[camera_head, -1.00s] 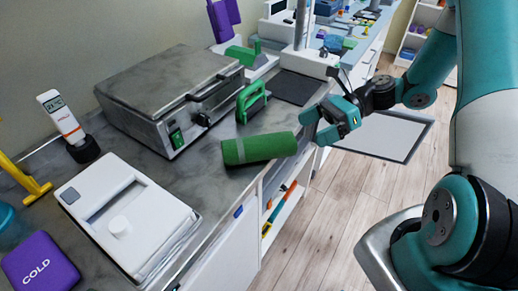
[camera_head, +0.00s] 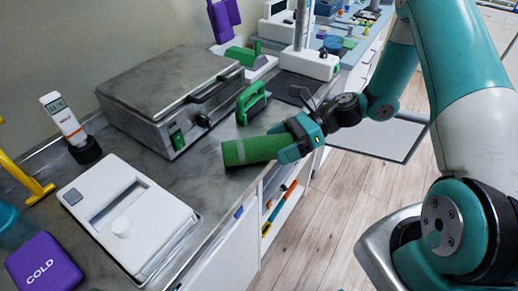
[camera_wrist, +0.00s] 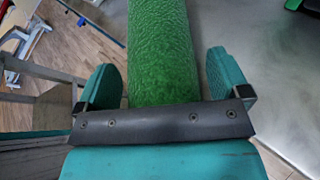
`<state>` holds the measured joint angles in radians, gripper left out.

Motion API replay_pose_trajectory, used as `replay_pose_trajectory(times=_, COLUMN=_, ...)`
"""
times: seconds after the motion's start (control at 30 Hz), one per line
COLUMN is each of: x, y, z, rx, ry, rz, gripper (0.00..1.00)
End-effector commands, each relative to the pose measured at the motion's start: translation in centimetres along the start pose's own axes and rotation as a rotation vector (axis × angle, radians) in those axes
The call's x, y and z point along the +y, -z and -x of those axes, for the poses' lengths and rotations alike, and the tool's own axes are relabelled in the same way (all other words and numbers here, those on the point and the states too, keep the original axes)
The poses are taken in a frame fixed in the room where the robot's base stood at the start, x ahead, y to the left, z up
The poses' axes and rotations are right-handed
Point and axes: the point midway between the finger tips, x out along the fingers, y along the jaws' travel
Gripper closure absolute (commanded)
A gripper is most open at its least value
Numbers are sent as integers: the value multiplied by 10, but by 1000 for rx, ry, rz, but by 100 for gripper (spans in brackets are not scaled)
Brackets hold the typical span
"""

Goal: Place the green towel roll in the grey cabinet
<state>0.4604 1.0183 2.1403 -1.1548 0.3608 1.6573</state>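The green towel roll (camera_head: 248,151) lies on its side near the front edge of the grey counter, with a paler band around it. My gripper (camera_head: 296,144) is at the roll's right end, its fingers on either side of it. In the wrist view the roll (camera_wrist: 163,50) runs lengthwise between the two teal fingers (camera_wrist: 165,80), with a narrow gap showing at each side, so the gripper looks open around it. The roll's right end is hidden by the gripper. I cannot clearly identify the grey cabinet; a flat grey-white panel (camera_head: 385,135) stands out at right below counter height.
A metal box-shaped appliance (camera_head: 165,85) stands behind the roll, with a green handled object (camera_head: 252,101) beside it. A white device (camera_head: 128,215) and purple cold pack (camera_head: 42,264) are at left. Open shelves (camera_head: 283,203) are under the counter. Wooden floor (camera_head: 350,200) is clear.

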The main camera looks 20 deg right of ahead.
Motion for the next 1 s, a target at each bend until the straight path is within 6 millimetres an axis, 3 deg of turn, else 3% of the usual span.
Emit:
replay_pose_trajectory(times=0.03, x=0, y=0, z=0, rx=0, ry=0, rz=0, gripper=18)
replay_pose_trajectory(times=0.17, x=0, y=0, z=0, rx=0, ry=0, rz=0, gripper=48)
replay_pose_trajectory(times=0.47, x=0, y=-2, z=1, rx=-1, ry=0, rz=0, gripper=52)
replay_pose_trajectory(times=0.63, x=3, y=-13, z=6, rx=-1, ry=2, rz=2, gripper=52)
replay_pose_trajectory(times=0.77, x=8, y=-34, z=15, rx=1, ry=2, rz=5, gripper=52)
replay_pose_trajectory(times=1.0, x=26, y=-102, z=43, rx=2, ry=4, rz=7, gripper=52)
